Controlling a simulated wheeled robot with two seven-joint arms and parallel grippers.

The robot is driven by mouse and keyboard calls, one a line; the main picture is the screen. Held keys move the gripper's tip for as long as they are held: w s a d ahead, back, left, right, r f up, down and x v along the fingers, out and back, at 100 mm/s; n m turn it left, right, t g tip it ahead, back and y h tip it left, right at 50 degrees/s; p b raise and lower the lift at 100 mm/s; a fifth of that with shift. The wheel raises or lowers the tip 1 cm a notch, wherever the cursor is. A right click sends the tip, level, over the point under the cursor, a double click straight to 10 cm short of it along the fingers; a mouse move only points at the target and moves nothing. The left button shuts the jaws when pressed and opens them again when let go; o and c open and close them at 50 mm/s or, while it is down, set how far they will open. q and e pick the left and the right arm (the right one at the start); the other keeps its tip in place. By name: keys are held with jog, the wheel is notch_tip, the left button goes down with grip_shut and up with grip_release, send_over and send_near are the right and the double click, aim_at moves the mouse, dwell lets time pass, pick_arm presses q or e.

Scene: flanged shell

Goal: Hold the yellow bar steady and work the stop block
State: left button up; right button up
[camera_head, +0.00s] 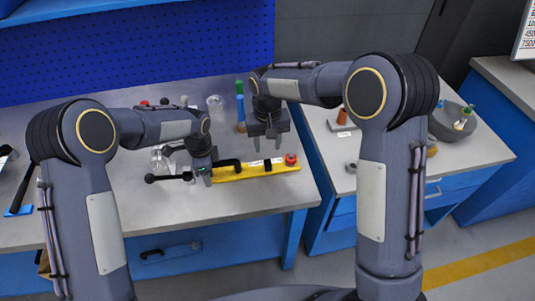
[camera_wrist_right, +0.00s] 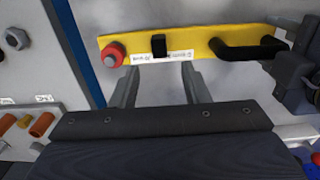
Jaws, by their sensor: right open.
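The yellow bar (camera_head: 255,172) lies on the grey bench top, and its full face also shows in the right wrist view (camera_wrist_right: 195,45). It carries a black handle (camera_wrist_right: 250,48), a small black block (camera_wrist_right: 158,46), which looks like the stop block, white labels and a red knob (camera_wrist_right: 113,55). In the head view the red knob (camera_head: 291,159) is at the bar's right end. My right gripper (camera_head: 267,142) is open and empty, its fingers (camera_wrist_right: 160,75) pointing at the bar near the block. My left gripper (camera_head: 203,178) is at the bar's left end by the handle; its grip is unclear.
A black ball-ended lever (camera_head: 165,178) lies left of my left gripper. Green and blue upright items (camera_head: 240,98) and a clear jar (camera_head: 215,104) stand behind. A second bench (camera_head: 480,145) at right holds a grey bowl (camera_head: 450,121). The front bench top is clear.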

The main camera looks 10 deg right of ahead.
aim_at(268, 162)
jog(key=shift+r, duration=2.2)
jog(key=shift+o, duration=0.8)
notch_tip(268, 162, down, 12)
jog(key=n, duration=1.8)
jog(key=shift+r, duration=0.1)
